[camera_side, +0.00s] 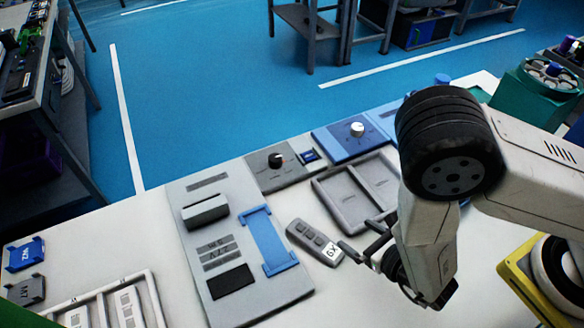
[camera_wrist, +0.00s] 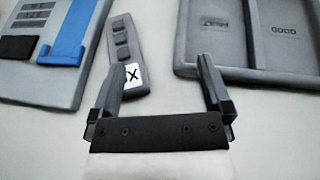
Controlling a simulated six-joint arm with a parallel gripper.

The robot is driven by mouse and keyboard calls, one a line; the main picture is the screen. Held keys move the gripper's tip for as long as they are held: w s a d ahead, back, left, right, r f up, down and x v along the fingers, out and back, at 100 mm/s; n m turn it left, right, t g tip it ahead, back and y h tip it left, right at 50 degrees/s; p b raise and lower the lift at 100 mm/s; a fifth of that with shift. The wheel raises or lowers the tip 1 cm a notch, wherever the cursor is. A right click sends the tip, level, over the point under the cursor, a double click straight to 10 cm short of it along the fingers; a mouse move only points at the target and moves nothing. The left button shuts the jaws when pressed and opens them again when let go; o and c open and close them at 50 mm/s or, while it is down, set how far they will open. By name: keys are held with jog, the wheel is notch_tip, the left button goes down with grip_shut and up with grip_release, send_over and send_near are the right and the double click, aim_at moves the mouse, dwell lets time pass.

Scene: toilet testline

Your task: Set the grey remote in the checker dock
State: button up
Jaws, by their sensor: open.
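The grey remote (camera_side: 314,241) lies flat on the white table, with darker buttons and a white label at its near end. In the wrist view the remote (camera_wrist: 123,50) is ahead of my gripper, near the left finger. The checker (camera_side: 235,255) is a grey panel left of the remote, and its blue dock (camera_side: 268,240) is an empty bracket. Part of the dock (camera_wrist: 70,35) shows at the upper left of the wrist view. My gripper (camera_side: 357,250) is open and empty, right of the remote; its fingers (camera_wrist: 165,78) stand apart. Contact with the remote cannot be told.
A grey two-compartment tray (camera_side: 318,192) lies behind my gripper and is partly hidden by my arm. Grey and blue knob boxes (camera_side: 277,165) stand at the back edge. A white tray (camera_side: 152,290) and small blue and grey modules (camera_side: 25,254) are at left. Bare table lies in front.

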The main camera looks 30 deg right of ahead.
jog(key=w+d+r+m+h, duration=0.1)
jog(key=d+m+h, duration=0.1)
jog(key=w+d+r+m+h, duration=0.1)
jog(key=d+m+h, duration=0.1)
jog(key=d, duration=0.1)
jog(key=w+d+r+m+h, duration=0.1)
jog(key=d+r+h, duration=0.1)
jog(key=shift+w+d+m+h, duration=0.2)
jog(key=shift+d+m+h, duration=0.1)
jog(key=shift+m+h, duration=0.1)
jog(key=s+d+r+m+g+h, duration=0.2)
jog(key=s+d+r+m+g, duration=0.15)
jog(key=d+m+g, duration=0.5)
jog(key=s+d+r+m+g+h, duration=0.15)
jog(key=s+d+m+g, duration=0.35)
jog(key=m, duration=0.7)
jog(key=w+a+r+m+t+y, duration=0.2)
jog(key=w+r+m+y, duration=0.4)
jog(key=m, duration=0.6)
jog(key=shift+w+a+r+y, duration=0.2)
jog(key=shift+a+r+y, duration=0.25)
jog(key=shift+y, duration=0.5)
jog(key=shift+t, duration=0.25)
